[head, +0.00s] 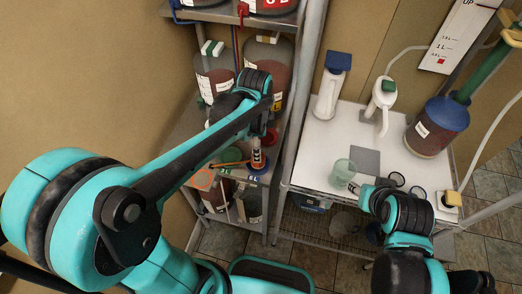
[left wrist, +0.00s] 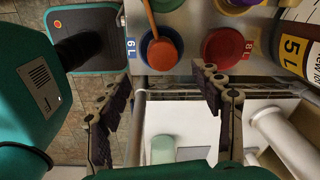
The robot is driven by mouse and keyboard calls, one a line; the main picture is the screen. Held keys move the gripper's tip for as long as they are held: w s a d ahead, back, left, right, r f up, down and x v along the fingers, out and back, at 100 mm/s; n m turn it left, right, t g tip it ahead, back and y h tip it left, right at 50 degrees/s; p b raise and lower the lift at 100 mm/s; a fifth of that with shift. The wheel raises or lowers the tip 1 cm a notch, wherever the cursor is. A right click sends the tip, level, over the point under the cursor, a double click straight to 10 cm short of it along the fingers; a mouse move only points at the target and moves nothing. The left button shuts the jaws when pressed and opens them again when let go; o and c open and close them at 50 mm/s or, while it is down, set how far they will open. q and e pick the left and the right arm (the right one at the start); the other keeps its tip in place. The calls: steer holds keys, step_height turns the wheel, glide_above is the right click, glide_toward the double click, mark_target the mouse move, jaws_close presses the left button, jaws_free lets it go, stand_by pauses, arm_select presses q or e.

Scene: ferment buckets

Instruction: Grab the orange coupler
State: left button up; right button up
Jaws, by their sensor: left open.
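In the left wrist view an orange round piece (left wrist: 165,52), which looks like the coupler, sits within a dark blue ring beside a 6 L label, with an orange-brown tube or stem running up from it. My left gripper (left wrist: 163,102) is open and empty. Its two fingers are spread on either side below the orange piece, apart from it. In the head view an orange tube (head: 234,163) shows on the lower shelf below my left arm; my left fingertips are hidden there. My right arm is at the lower right by the white table, and its fingers are not clear.
A red cap (left wrist: 227,48) with an 8 L label stands close to the right finger. A large 5 L bottle (left wrist: 296,45) is farther right. In the head view a metal shelf post (head: 298,95) separates the shelf from the white table (head: 318,150), which holds a green cup (head: 342,172).

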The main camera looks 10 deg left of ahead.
mark_target(258, 166)
arm_select(q)
steer(key=shift+w+d+f+m, duration=0.2)
steer(key=shift+w+m, duration=0.2)
steer(key=shift+w, duration=0.05)
steer(key=shift+w+f, duration=0.15)
steer(key=shift+f, duration=0.1)
step_height(258, 166, down, 8)
steer(key=b, duration=0.2)
steer(key=shift+a+r+b, duration=0.1)
steer(key=shift+r+b, duration=0.15)
steer(key=shift+b, duration=0.15)
arm_select(e)
steer(key=shift+w+f, duration=0.25)
steer(key=shift+f, duration=0.95)
arm_select(q)
steer(key=shift+s, duration=0.2)
steer(key=c, duration=1.4)
